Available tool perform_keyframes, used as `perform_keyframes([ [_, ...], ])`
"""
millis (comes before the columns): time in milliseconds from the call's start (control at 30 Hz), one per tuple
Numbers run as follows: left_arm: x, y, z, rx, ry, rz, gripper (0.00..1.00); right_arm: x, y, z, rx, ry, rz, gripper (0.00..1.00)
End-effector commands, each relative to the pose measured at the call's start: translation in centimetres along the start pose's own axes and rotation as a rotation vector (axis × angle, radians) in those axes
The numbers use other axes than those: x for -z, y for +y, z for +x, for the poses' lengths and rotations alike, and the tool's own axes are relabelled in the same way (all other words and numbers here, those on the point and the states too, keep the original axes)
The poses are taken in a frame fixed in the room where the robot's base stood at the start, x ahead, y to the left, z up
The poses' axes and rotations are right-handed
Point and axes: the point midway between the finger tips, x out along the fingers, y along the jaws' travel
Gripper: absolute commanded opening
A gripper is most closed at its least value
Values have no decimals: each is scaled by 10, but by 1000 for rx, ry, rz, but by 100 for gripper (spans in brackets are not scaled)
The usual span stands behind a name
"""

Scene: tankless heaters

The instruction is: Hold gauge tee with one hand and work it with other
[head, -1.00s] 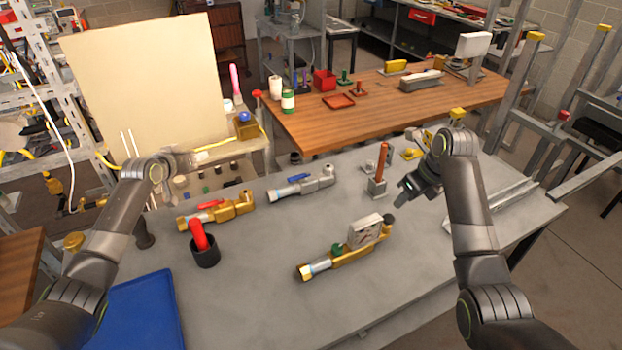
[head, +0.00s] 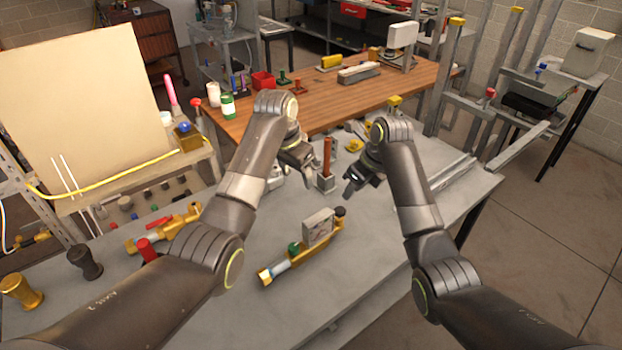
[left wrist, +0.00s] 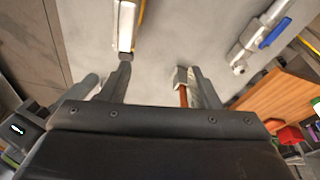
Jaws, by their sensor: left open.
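The gauge tee (head: 322,246) lies on the grey bench in the head view, a brass fitting with a boxy pale gauge, a green part and a dark end knob. My left gripper (head: 308,172) is open and empty above the bench, beyond the tee and beside the upright copper-coloured rod. Its spread fingers show in the left wrist view (left wrist: 158,82), with a pale, brass-edged piece (left wrist: 127,27) ahead that may be the tee. My right gripper (head: 362,188) looks open and empty, right of the rod and apart from the tee.
The copper-coloured rod (head: 327,155) stands in a small metal block between my grippers. A brass valve with a red handle (head: 160,226) lies at left. A silver valve with a blue handle (left wrist: 262,35) shows in the left wrist view. Bare bench (head: 365,260) lies right of the tee.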

Motion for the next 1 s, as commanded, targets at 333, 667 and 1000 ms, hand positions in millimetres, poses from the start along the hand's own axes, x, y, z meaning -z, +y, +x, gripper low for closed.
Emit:
perform_keyframes([
  [333,-6,55,-19,-13,-234,160,57,0,0,0,0,0,0,36],
  [667,-19,57,24,-16,-246,164,57,0,0,0,0,0,0,36],
  [1000,-35,56,90,-15,-246,163,57,0,0,0,0,0,0,36],
])
